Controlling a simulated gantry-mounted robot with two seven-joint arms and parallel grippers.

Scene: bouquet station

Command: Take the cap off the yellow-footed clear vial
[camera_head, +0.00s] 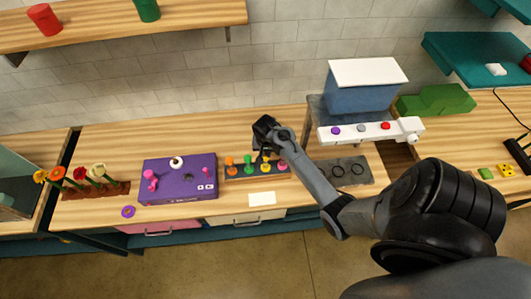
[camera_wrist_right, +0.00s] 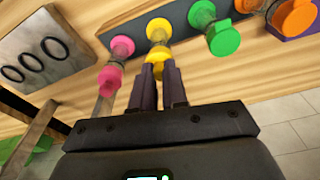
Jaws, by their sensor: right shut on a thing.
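The yellow-footed clear vial (camera_head: 266,167) stands in a rack (camera_head: 257,178) in the middle of the bench, between the green and pink vials. In the right wrist view its yellow foot (camera_wrist_right: 158,30) is at the rack, and its yellow cap (camera_wrist_right: 157,67) is between my fingers. My right gripper (camera_wrist_right: 158,88) is shut on this cap; the fingers hide part of it. The clear body between foot and cap is hardly visible. In the head view the right gripper (camera_head: 264,154) is above the rack. My left gripper is not in view.
Neighbouring vials are pink (camera_wrist_right: 122,48), green (camera_wrist_right: 224,40) and orange (camera_wrist_right: 293,18). Left of the rack is a purple box (camera_head: 180,185); right of it is a dark slab with rings (camera_head: 345,171). A white card (camera_head: 262,199) lies in front.

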